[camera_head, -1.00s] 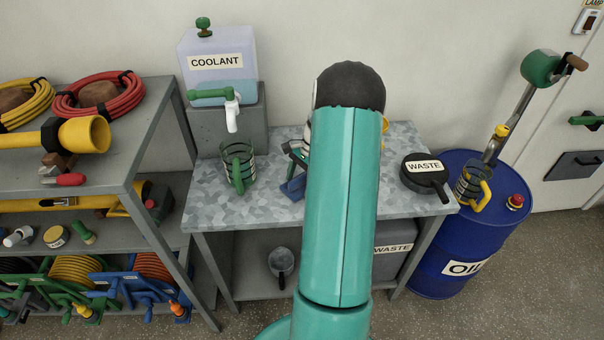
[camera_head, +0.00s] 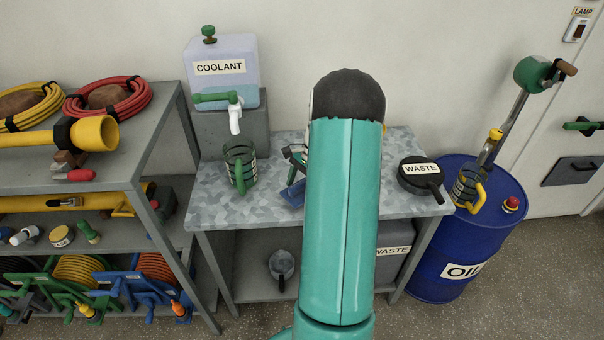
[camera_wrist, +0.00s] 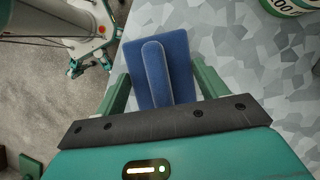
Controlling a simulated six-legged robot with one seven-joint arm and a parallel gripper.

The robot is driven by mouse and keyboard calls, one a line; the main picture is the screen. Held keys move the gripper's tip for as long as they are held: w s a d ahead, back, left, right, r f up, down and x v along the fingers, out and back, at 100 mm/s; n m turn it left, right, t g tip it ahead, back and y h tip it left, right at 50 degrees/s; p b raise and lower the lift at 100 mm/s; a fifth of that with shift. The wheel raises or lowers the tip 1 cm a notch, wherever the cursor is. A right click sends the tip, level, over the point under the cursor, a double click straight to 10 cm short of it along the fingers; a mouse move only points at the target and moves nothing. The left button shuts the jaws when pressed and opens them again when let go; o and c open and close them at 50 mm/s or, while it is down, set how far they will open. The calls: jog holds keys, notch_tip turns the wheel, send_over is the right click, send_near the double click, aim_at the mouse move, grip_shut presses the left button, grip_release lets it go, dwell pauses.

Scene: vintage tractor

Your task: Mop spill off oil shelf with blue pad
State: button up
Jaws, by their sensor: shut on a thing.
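The blue pad (camera_wrist: 176,52) is a flat blue plate with a raised rounded grip along its middle. In the wrist view it lies between the two green fingers of my gripper (camera_wrist: 159,72), which is shut on it. The pad (camera_head: 293,194) also shows in the head view, over or on the mottled grey worktop, left of my arm. I cannot tell whether it touches the top. Most of my gripper (camera_head: 296,158) is hidden behind my arm there. The blue OIL drum (camera_head: 455,235) stands at the right. I cannot make out a spill on it.
A yellow-handled jug (camera_head: 468,190) stands at the drum, beside a hand pump (camera_head: 508,110). On the worktop (camera_head: 225,210) are a green-handled jug (camera_head: 240,165) and a black WASTE pan (camera_head: 420,172). The COOLANT tank (camera_head: 222,75) stands behind. A loaded shelf (camera_head: 150,130) is at the left.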

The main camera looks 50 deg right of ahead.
jog(key=shift+w+d+r, duration=0.1)
jog(key=shift+r, duration=2.65)
